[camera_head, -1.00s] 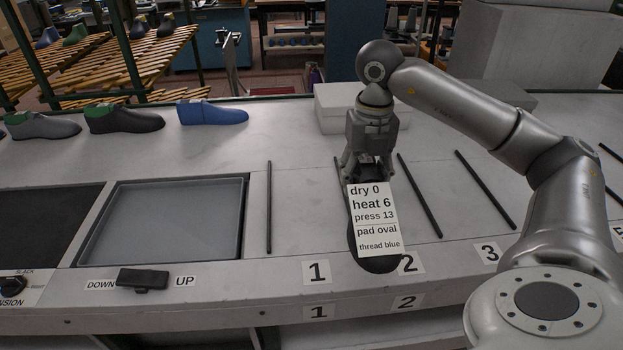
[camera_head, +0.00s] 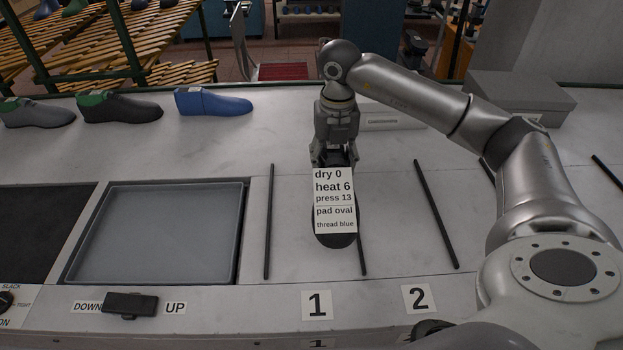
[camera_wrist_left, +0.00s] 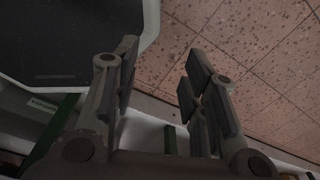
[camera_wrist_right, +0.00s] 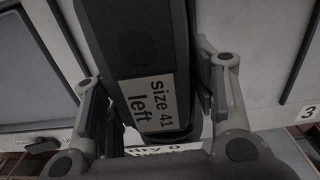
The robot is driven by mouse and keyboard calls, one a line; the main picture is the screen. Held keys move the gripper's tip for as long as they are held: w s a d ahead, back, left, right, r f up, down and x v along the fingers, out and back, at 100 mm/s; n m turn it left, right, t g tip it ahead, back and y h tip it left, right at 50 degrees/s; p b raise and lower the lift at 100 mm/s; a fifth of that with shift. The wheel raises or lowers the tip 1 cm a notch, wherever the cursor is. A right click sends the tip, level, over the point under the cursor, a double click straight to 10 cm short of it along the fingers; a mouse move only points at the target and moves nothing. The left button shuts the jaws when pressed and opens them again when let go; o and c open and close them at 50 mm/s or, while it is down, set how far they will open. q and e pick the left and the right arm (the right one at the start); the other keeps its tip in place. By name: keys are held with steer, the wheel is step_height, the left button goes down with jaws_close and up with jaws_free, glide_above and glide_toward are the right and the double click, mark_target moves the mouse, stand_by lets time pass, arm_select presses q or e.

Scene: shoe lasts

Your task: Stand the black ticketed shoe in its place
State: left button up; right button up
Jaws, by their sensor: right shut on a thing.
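The black shoe (camera_head: 335,240) points its toe toward the front of the bench. A white ticket (camera_head: 334,201) covers most of it, reading dry 0, heat 6, press 13, pad oval, thread blue. My right gripper (camera_head: 333,157) is shut on its rear end. The shoe covers part of the rod between places 1 and 2; I cannot tell its height above the bench. In the right wrist view the black shoe (camera_wrist_right: 135,45) sits between the fingers and bears a "size 41 left" label (camera_wrist_right: 157,103). My left gripper (camera_wrist_left: 160,65) is open and empty, with floor tiles beyond it.
A grey recessed tray (camera_head: 160,235) lies left. Grey, black and blue shoes (camera_head: 213,102) stand at the back left. Boxes (camera_head: 520,95) stand behind.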

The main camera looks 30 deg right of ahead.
steer(key=w+a+f, duration=0.1)
steer(key=w+f, duration=0.1)
steer(key=f, duration=0.1)
steer(key=w+a+f+p, duration=0.1)
steer(key=shift+w+a+f, duration=0.15)
steer(key=shift+a+f, duration=0.15)
steer(key=shift+f, duration=0.05)
steer(key=shift+w+a+f, duration=0.15)
steer(key=shift+f, duration=0.15)
step_height(320, 180, down, 3)
steer(key=shift+w+f+p, duration=0.15)
steer(key=shift+f+p, duration=0.05)
steer(key=shift+p, duration=0.95)
steer(key=o, duration=1.6)
steer(key=shift+a+f, duration=0.1)
arm_select(q)
steer(key=r, duration=0.1)
steer(key=w+r, duration=0.1)
steer(key=r, duration=0.1)
steer(key=shift+w+d+r, duration=0.15)
steer(key=shift+d+r, duration=0.15)
steer(key=shift+r, duration=0.1)
arm_select(e)
steer(key=shift+o, duration=0.2)
